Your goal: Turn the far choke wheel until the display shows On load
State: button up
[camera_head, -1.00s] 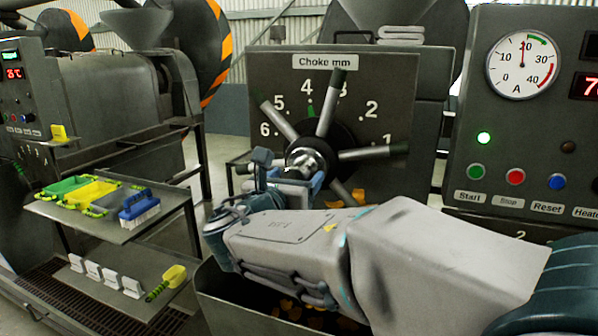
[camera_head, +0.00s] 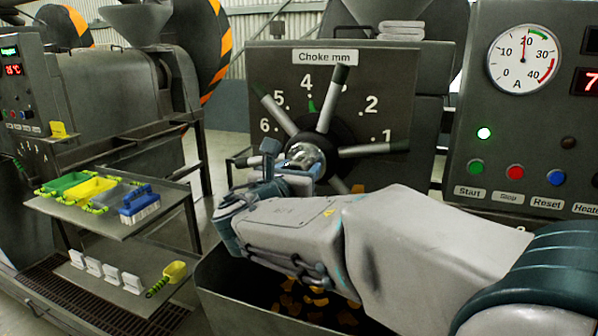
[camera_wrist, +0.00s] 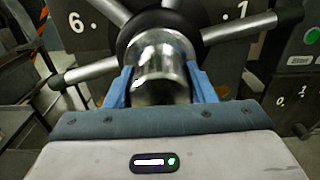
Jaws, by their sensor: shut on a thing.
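The choke wheel (camera_head: 324,120) has several metal spokes with dark grips and a shiny round hub (camera_head: 305,157). It stands in front of a grey panel (camera_head: 270,70) labelled "Choke mm", with numbers around it. A green pointer (camera_head: 311,106) shows near 4. My gripper (camera_head: 289,176) is at the hub, with its blue fingers on either side. In the wrist view the hub (camera_wrist: 161,65) sits between the two fingers and my gripper (camera_wrist: 160,88) is shut on it. A red display (camera_head: 588,81) at the right edge is cut off; no "On load" text shows.
An open bin (camera_head: 235,305) with orange pieces lies below my arm. At left, a shelf (camera_head: 100,221) holds trays and a blue brush (camera_head: 139,203); another machine stands behind.

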jog(key=m+b, duration=0.1)
jog(key=b, duration=0.1)
jog(key=m+b, duration=0.2)
jog(key=shift+d+f, duration=0.1)
jog(key=shift+f, duration=0.2)
jog(key=m+b, duration=0.2)
jog(key=b, duration=0.1)
jog(key=shift+r+m, duration=0.2)
jog(key=shift+m, duration=0.1)
jog(key=o, duration=1.4)
jog(key=shift+s, duration=0.1)
jog(key=b+v, duration=0.1)
jog(key=v, duration=1.2)
jog(key=shift+s+a+r, duration=0.1)
jog(key=shift+s+a, duration=0.1)
jog(key=shift+s, duration=0.15)
jog(key=shift+d, duration=0.1)
